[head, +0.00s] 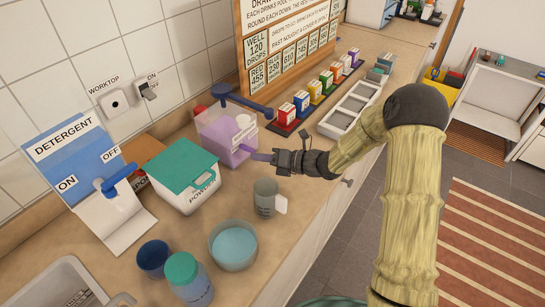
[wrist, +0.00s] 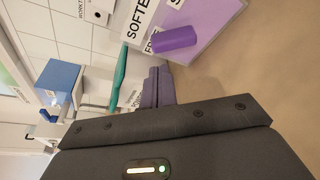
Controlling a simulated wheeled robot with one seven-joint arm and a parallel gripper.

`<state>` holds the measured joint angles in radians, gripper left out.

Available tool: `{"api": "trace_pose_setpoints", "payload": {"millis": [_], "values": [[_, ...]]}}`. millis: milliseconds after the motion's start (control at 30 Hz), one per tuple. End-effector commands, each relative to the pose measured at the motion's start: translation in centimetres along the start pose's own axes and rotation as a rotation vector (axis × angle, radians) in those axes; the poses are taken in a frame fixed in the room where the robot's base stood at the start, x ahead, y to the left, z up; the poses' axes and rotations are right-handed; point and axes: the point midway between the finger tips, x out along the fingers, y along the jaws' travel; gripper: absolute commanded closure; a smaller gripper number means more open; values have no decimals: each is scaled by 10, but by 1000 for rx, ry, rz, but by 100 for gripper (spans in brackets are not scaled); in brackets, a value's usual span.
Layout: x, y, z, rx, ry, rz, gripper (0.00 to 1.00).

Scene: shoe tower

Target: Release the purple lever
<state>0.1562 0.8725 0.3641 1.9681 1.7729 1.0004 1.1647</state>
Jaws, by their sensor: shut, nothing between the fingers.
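The purple lever (wrist: 173,40) sticks out from the front of the lilac softener dispenser (head: 222,138) in the wrist view. In the head view the lever (head: 245,150) is small and partly lost against my fingertips. My gripper (head: 257,156) is at the dispenser's front right. In the wrist view my gripper's fingers (wrist: 156,84) are together, with nothing between them. A gap shows between the fingertips and the lever there, so they look apart.
A teal-lidded powder box (head: 184,175) stands left of the dispenser. A blue lever (head: 243,102) reaches out behind. Small coloured boxes (head: 316,92) and a pale tray (head: 350,108) lie to the right.

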Motion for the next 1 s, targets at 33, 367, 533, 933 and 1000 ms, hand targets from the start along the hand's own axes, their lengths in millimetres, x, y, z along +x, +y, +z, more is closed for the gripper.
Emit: {"api": "trace_pose_setpoints", "payload": {"millis": [33,367,533,933,1000], "values": [[10,1,0,0,3,2,100],[37,-1,0,0,-2,-2,100],[38,-1,0,0,-2,-2,100],[31,-3,5,23,-11,-1,100],[29,-4,7,36,-14,1,100]]}}
